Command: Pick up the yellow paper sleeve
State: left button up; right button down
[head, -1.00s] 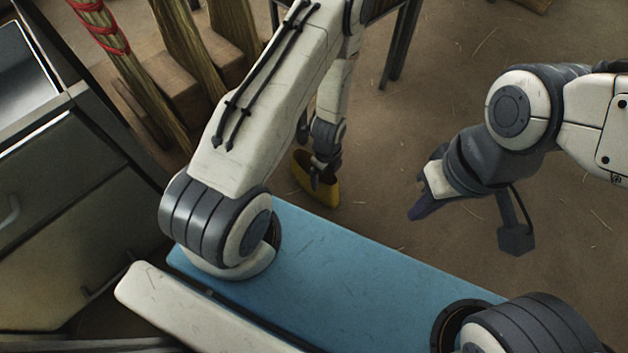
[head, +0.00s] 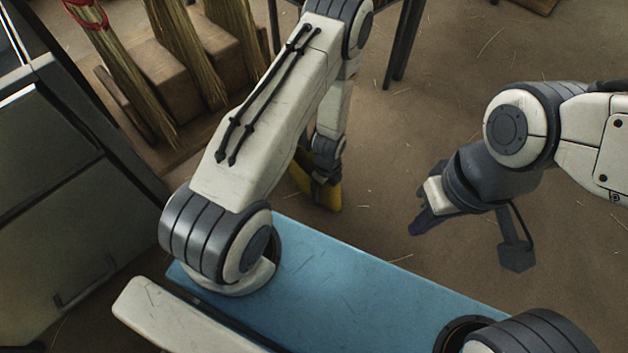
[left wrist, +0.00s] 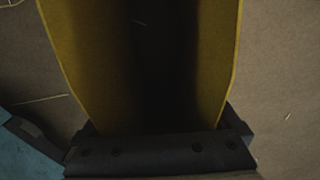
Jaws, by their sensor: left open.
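The yellow paper sleeve (head: 332,197) is on the brown floor beyond my blue base in the head view, partly hidden by my left arm. In the left wrist view the sleeve (left wrist: 72,62) fills the middle, with yellow walls on both sides of a dark hollow. My left gripper (head: 320,182) is open at the sleeve. In the left wrist view the gripper's dark body (left wrist: 160,152) crosses the sleeve's lower end; I cannot tell if it touches. My right gripper (head: 421,226) hangs apart to the right, and its jaw gap is not clear.
Straw broom heads (head: 125,88) stand by wooden blocks (head: 165,92) at upper left. A grey cabinet (head: 55,190) is at the left edge. Dark stand legs (head: 403,45) are at the top. The floor (head: 400,130) between sleeve and right arm is clear apart from straws.

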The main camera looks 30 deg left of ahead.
pick_arm(q)
jog(key=c, duration=1.4)
jog(key=shift+r, duration=0.1)
jog(key=shift+r+p, duration=0.45)
jog(key=shift+p, duration=0.05)
jog(key=s+d+r+p, duration=0.5)
jog(key=d+r+p, duration=0.5)
jog(key=d, duration=0.1)
jog(key=w+a+r+n+p, duration=0.35)
jog(key=r+n, duration=0.35)
jog(key=r, duration=0.5)
jog(key=w+a+r+n+p, duration=0.25)
jog(key=a+r+n, duration=0.35)
jog(key=r, duration=0.6)
jog(key=w+a+r+n+p, duration=0.2)
jog(key=a+r+n+p, duration=0.15)
jog(key=r+n, duration=0.7)
jog(key=shift+m, duration=0.95)
jog(key=r+p, duration=1)
jog(key=p, duration=0.2)
jog(key=s+r+p, duration=0.1)
jog(key=r+p, duration=0.9)
jog(key=p, duration=0.3)
jog(key=s+r+p, duration=0.1)
jog(key=r+p, duration=0.9)
jog(key=p, duration=0.3)
jog(key=shift+d, duration=0.4)
